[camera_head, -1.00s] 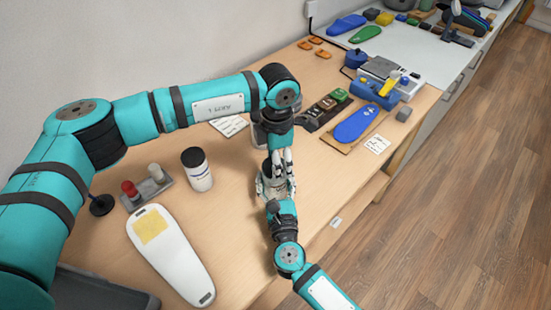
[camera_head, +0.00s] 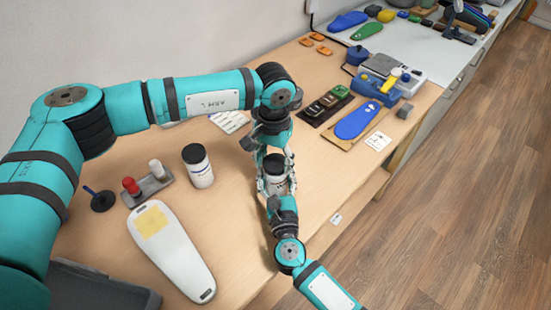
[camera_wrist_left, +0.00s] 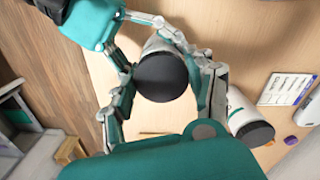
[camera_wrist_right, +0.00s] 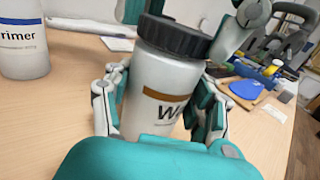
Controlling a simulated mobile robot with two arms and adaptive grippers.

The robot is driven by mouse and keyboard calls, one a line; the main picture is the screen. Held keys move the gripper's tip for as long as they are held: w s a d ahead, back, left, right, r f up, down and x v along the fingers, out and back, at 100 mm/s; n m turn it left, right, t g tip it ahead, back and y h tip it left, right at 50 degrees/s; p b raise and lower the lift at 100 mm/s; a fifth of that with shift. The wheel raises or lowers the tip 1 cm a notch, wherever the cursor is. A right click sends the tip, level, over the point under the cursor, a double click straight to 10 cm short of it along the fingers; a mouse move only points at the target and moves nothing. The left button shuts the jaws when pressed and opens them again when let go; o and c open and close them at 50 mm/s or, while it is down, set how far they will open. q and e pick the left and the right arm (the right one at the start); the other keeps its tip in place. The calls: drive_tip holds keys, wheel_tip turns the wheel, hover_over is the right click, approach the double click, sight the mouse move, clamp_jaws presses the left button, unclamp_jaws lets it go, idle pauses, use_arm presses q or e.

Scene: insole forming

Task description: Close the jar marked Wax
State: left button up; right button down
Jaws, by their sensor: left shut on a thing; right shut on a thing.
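The Wax jar (camera_wrist_right: 160,92) is white with a brown band and a partly hidden label starting with "W". Its black lid (camera_wrist_left: 160,76) sits on its mouth; how tightly it is screwed cannot be told. My right gripper (camera_wrist_right: 160,115) is shut around the jar's body, and the jar appears slightly tilted in the right wrist view. My left gripper (camera_wrist_left: 163,88) is shut on the lid from above, one finger on each side. In the head view both grippers meet at the jar (camera_head: 274,183), with the left gripper (camera_head: 274,160) on the far side.
A white Primer jar (camera_head: 198,168) with a black lid stands to the left. A white insole-shaped board (camera_head: 178,255) lies in front. A stand with red and white knobs (camera_head: 150,186) is at left. A blue insole (camera_head: 357,122) lies on a board at right.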

use_arm(q)
drive_tip(key=m, duration=0.3)
drive_tip(key=shift+w+m, duration=0.1)
drive_tip(key=shift+m, duration=0.3)
drive_tip(key=o, duration=0.7)
drive_tip(key=shift+o, duration=0.2)
drive_tip(key=shift+r, duration=2.3)
drive_tip(key=shift+c, duration=0.3)
